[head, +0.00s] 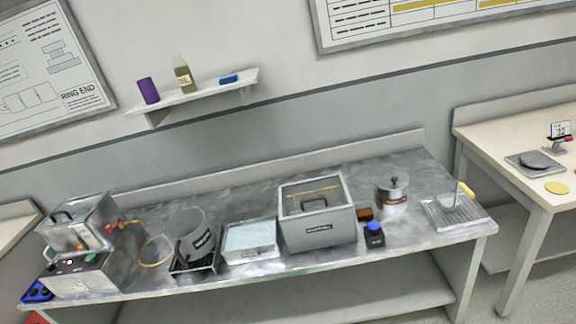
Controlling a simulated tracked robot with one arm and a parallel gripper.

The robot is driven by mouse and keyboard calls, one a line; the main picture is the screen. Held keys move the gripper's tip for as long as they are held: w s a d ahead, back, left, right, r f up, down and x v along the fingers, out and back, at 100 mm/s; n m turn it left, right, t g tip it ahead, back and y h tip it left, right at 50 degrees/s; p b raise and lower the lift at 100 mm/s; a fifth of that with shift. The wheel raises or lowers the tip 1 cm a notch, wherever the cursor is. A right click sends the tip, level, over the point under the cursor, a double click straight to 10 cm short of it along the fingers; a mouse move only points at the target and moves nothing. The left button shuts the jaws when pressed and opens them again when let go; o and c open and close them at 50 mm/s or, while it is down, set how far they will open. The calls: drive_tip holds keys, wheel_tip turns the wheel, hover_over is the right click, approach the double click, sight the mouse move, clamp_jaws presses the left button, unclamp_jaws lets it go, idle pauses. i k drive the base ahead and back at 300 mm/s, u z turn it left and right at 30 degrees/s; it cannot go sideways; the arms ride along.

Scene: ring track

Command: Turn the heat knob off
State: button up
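My gripper is not in view. A grey metal appliance (80,272) stands at the left end of the steel bench. Its sloped front panel carries small dark, red and green controls or lights. They are too small to tell which one is the heat knob or how it is set. A clear-sided box with a black handle (77,224) sits on top of the appliance, with orange and red parts at its right side.
The steel bench (330,170) also holds a grey pot (189,232) on a black stand, a shallow tray (250,240), a lidded grey box (318,226), a dark bottle with a blue cap (374,236) and a lidded pot (391,194). A blue item (37,291) lies at the left edge. Floor shows at right.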

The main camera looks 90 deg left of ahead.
sight(49, 266)
drive_tip(key=u, duration=0.8)
drive_tip(key=i, duration=0.1)
drive_tip(key=u, duration=3.05)
drive_tip(key=k, duration=0.8)
drive_tip(key=u, duration=0.25)
drive_tip(key=i, duration=0.8)
drive_tip(key=z, duration=0.15)
